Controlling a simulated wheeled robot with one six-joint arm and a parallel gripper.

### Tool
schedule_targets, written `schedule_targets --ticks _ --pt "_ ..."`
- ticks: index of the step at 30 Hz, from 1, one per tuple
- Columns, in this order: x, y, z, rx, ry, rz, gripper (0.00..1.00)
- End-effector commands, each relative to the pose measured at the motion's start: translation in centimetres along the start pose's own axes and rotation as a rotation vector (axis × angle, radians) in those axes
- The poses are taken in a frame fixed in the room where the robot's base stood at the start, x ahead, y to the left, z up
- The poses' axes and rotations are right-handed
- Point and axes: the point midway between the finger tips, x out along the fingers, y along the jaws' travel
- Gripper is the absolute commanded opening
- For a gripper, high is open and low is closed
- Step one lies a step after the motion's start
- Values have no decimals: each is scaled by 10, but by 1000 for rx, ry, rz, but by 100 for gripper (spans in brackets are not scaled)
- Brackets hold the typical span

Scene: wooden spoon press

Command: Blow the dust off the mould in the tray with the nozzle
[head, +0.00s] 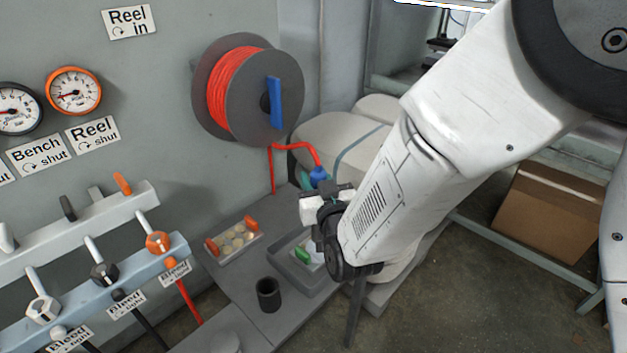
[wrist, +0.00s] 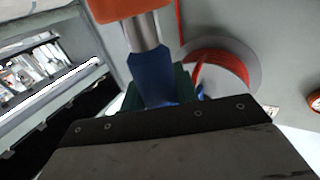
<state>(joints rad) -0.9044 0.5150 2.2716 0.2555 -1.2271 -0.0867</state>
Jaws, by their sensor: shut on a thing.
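My gripper (head: 313,181) is shut on the blue nozzle (head: 319,175), above the back of the bench. A red hose (head: 296,146) runs to the nozzle from the reel. In the wrist view, the blue nozzle body (wrist: 151,72) stands between my green finger pads (wrist: 188,82), with a metal collar and an orange part above it. The grey tray (head: 279,268) is below my gripper. In it lies a pale mould with a green end (head: 303,255), partly hidden by my arm. Its dust cannot be made out.
A second mould with orange ends (head: 233,239) lies left of the tray. A dark cup (head: 268,294) stands in front. The hose reel (head: 247,87), gauges (head: 74,91) and orange-knobbed valve (head: 158,242) are left. A cardboard box (head: 548,212) is at right.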

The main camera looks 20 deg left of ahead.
Motion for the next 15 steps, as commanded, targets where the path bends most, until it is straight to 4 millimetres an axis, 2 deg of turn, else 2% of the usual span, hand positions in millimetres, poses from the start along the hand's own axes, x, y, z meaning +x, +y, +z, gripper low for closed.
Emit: schedule_targets --ticks 15 --pt "9 16 0 -1 1 0 0"
